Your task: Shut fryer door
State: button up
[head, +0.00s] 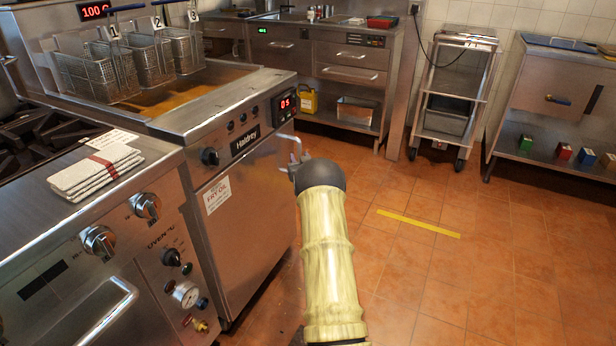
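The fryer (220,110) stands at the left, with "Haldrey" on its front panel. Its door (247,228) is the steel panel below the controls, with a white label reading "FRY OIL". I see no clear gap around the door, but its right edge lies close to my arm, so I cannot tell whether it is fully shut. A metal handle (288,137) sticks out near the door's upper right corner. My gripper (296,165) is beside this handle, small and partly hidden behind my dark wrist. I cannot tell if it touches the handle or how its fingers stand.
A range (110,250) with knobs and folded towels (97,171) stands at the near left. Fry baskets (150,62) hang over the oil. A steel cart (455,95) and a bench (555,95) stand at the back right.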

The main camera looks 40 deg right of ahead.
jog(key=p+v, duration=0.2)
jog(key=v, duration=1)
jog(key=shift+s, duration=0.15)
jog(key=shift+d, duration=0.15)
jog(key=s+a+r+n+g+y, duration=0.1)
jog(key=s+a+r+g+y, duration=0.15)
jog(key=a, duration=0.75)
jog(key=s+a+r+n+g+y, duration=0.15)
jog(key=a+g, duration=0.25)
jog(key=a, duration=0.5)
jog(key=s+a+r+n+g+y+p, duration=0.15)
jog(key=s+a+g, duration=0.25)
jog(key=s+a, duration=0.65)
jog(key=s+a+n+g+y, duration=0.15)
jog(key=s+a+g, duration=0.25)
jog(key=s+a, duration=0.7)
jog(key=s+d+r+p, duration=0.1)
jog(key=r+p, duration=1.6)
jog(key=s+d+r+p, duration=0.1)
jog(key=d+r+p, duration=0.1)
jog(key=r+p, duration=1.6)
jog(key=shift+d+r+m, duration=0.2)
jog(key=shift+r+m, duration=0.1)
jog(key=shift+m, duration=0.15)
jog(key=shift+a+t, duration=0.1)
jog(key=shift+t, duration=0.15)
